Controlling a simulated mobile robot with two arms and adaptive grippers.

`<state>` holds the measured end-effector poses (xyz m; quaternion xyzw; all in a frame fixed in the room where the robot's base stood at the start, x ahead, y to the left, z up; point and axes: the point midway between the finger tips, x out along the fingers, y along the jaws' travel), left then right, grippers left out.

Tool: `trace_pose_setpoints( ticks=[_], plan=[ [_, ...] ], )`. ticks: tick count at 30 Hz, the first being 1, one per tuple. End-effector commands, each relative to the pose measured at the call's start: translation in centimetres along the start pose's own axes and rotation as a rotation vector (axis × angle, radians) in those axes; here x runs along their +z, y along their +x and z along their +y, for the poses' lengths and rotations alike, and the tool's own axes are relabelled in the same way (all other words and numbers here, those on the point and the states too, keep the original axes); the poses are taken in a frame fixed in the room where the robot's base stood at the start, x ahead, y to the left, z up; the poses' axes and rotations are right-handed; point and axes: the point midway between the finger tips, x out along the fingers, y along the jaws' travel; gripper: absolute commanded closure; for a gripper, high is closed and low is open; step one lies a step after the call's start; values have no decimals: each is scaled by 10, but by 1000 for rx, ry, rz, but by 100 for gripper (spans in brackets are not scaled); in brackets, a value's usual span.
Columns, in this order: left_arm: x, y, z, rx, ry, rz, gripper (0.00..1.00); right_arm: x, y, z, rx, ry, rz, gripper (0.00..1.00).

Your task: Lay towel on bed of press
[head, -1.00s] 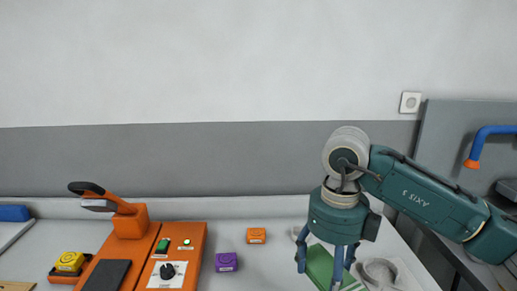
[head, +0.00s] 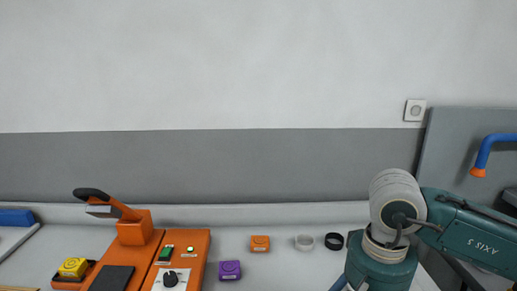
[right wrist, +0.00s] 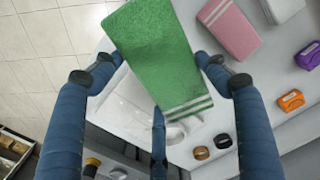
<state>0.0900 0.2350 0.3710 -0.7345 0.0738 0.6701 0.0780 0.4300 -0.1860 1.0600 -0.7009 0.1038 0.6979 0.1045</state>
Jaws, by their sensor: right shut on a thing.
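The green towel (right wrist: 155,50), with white stripes near one end, shows in the right wrist view between the blue fingers of my right gripper (right wrist: 158,85). The gripper is shut on it. In the head view my right gripper (head: 340,285) is mostly below the bottom edge, and the towel is out of sight. A machine with an orange body (head: 181,258), a black-gripped lever, a green button and a dial stands at the left. A grey panel (head: 450,150) with a blue handle stands at the right. I cannot tell which is the press. My left gripper is not in view.
A pink towel (right wrist: 229,27) lies near the green one. A yellow object (head: 73,267) is at the left.

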Motion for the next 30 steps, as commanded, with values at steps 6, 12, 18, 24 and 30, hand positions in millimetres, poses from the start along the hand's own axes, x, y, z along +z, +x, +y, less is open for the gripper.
trace_pose_setpoints(
  ticks=[6, 12, 18, 24, 30],
  plan=[
    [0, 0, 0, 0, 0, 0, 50, 8, 4, 7, 1, -250, -4, 53],
    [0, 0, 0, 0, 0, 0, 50, 32, 36, 16, 7, -298, -3, 53],
    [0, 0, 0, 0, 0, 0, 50, 49, 55, 19, 0, -300, -8, 53],
    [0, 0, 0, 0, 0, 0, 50, 48, 55, 18, -1, -298, -8, 53],
    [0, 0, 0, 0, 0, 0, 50, 47, 53, 20, 1, -295, -3, 53]
  ],
)
